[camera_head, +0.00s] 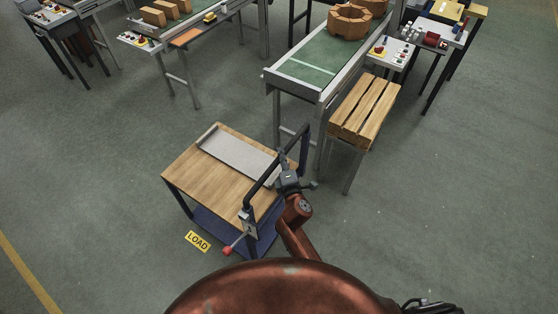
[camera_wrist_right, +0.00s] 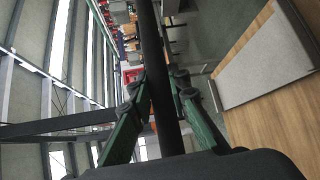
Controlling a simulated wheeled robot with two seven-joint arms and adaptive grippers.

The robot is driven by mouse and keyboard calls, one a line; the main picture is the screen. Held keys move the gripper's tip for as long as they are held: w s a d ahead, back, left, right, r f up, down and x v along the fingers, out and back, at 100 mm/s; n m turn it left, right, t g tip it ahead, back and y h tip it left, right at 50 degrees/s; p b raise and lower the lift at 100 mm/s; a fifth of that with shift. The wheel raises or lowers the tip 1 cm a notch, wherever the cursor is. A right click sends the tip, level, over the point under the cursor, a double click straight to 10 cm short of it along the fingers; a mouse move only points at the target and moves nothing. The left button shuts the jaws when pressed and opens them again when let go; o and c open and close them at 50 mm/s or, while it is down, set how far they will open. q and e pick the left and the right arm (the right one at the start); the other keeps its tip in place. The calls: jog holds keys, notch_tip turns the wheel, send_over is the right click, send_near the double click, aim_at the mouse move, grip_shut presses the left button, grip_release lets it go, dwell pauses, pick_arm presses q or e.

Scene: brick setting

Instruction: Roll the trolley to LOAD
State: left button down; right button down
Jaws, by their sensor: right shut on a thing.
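The trolley (camera_head: 190,172) has a wooden top, a blue lower shelf and a dark push handle (camera_head: 262,187) on its right side. A flat grey plate (camera_head: 238,152) lies on its top. My right gripper (camera_head: 286,178) is shut on the handle bar; in the right wrist view its green fingers (camera_wrist_right: 158,90) close around the dark bar (camera_wrist_right: 158,60). The yellow LOAD sign (camera_head: 198,241) lies on the floor just in front of the trolley's lower left part. A red-tipped lever (camera_head: 228,250) shows at the handle's lower end. My left gripper is not in view.
A green conveyor (camera_head: 310,65) carrying a round brick piece (camera_head: 350,20) stands behind the trolley, with a slatted wooden bench (camera_head: 364,108) at its right. Another conveyor (camera_head: 190,30) is at the upper left. The floor left of the trolley is clear up to a yellow line (camera_head: 28,272).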

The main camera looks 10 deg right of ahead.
jog(key=shift+w+a+r, duration=0.1)
jog(key=shift+a+r, duration=0.05)
jog(key=c, duration=1.8)
grip_release()
jog(key=shift+w, duration=0.15)
jog(key=shift+c, duration=0.2)
jog(key=shift+s, duration=0.25)
jog(key=s, duration=0.4)
jog(key=s+r, duration=0.1)
jog(key=s, duration=0.2)
jog(key=s+d, duration=0.1)
jog(key=s, duration=0.3)
jog(key=shift+s+r, duration=0.25)
jog(key=shift+s, duration=0.05)
